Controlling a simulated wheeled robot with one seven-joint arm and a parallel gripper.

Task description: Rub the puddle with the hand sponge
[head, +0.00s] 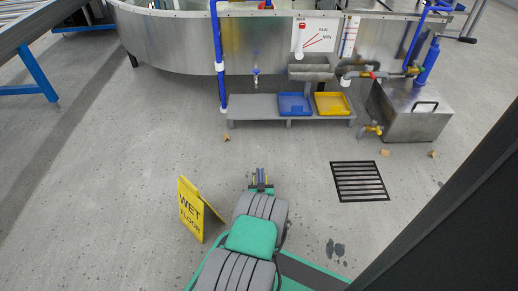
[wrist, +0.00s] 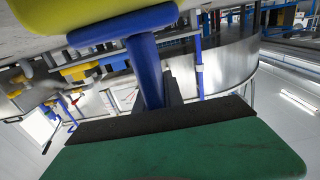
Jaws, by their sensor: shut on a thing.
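My gripper (head: 262,187) is low over the floor in the head view, beyond the wet floor sign. It is shut on the blue handle (wrist: 146,70) of the hand sponge, which shows small in the head view (head: 262,177). In the wrist view the sponge's yellow pad (wrist: 60,14) is at the upper left on a blue plate, close to the grey floor; I cannot tell whether it touches. Small dark wet-looking patches (head: 335,249) lie on the floor right of my arm. No puddle is clear under the sponge.
A yellow wet floor sign (head: 199,210) stands left of my arm. A black floor grate (head: 359,181) lies to the right. A low shelf with blue (head: 294,104) and yellow (head: 332,104) trays stands ahead, beside a metal box (head: 412,112). Small brown bits lie nearby.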

